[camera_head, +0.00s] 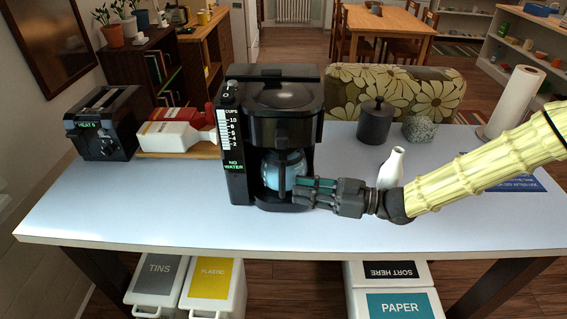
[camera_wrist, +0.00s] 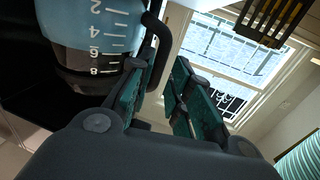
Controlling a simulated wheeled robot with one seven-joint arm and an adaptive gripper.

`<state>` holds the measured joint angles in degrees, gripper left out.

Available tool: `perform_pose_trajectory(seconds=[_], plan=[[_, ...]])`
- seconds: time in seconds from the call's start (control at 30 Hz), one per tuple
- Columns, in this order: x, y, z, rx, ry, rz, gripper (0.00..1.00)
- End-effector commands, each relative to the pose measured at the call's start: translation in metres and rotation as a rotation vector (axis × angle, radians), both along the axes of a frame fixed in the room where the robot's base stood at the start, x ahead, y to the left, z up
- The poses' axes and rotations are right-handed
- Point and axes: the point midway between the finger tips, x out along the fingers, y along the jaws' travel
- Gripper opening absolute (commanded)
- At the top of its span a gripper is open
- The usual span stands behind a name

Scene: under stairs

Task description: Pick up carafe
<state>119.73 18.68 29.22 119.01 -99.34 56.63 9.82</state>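The glass carafe (camera_head: 283,170), bluish with a dark handle, sits inside the black coffee maker (camera_head: 284,112). In the wrist view the carafe (camera_wrist: 97,32) fills the upper left, with white numbered marks and a dark band. Its black handle (camera_wrist: 158,42) reaches down toward the gap between my fingers. My gripper (camera_head: 302,188) comes in from the right, level with the carafe's lower part. In the wrist view my gripper (camera_wrist: 161,78) has its two green-padded fingers apart, with a clear gap. The coffee maker partly hides the carafe.
A white bottle (camera_head: 391,169) stands just behind my arm. A dark canister (camera_head: 375,124) and speckled stone-like block (camera_head: 419,129) stand behind it. A toaster (camera_head: 106,122) and red-and-white packages (camera_head: 172,130) are at left. The table's (camera_head: 130,208) front left is clear.

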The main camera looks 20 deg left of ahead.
Motion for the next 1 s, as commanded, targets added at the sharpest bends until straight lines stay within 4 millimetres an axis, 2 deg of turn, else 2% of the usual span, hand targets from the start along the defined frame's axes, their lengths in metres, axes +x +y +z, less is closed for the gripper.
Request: perform_pose_trajectory(seconds=[0.27, 0.63, 0.9, 1.0], plan=[[-0.001, 0.013, 0.002, 0.0, 0.001, 0.002, 0.2], [-0.003, 0.054, 0.002, 0.0, 0.001, 0.003, 0.2], [-0.003, 0.058, 0.0, 0.0, -0.001, 0.003, 0.2], [-0.003, 0.058, 0.0, 0.0, -0.001, 0.003, 0.02]])
